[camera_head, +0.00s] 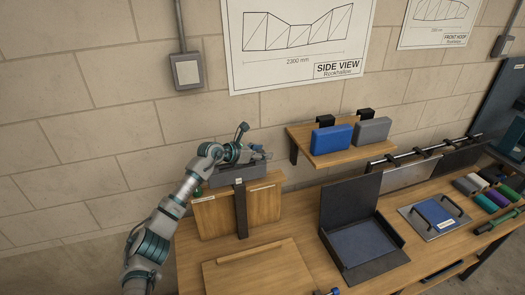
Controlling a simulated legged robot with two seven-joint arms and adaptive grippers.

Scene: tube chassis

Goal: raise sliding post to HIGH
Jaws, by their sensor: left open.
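A dark upright post (241,212) stands in front of a wooden board on the left part of the bench, with a grey block (237,174) across its top. I take this to be the sliding post; no HIGH mark is legible. My left gripper (260,154) is at the top of the block, close to the wall, and is open. Whether its fingers touch the block cannot be told at this size. My left arm reaches up from the bottom left. My right gripper is not in view.
A wooden panel (258,272) lies in front of the post. A black open box (380,269) stands on the bench right of it. A wall shelf (335,156) holds a blue and a grey block. Coloured rolls lie at the far right.

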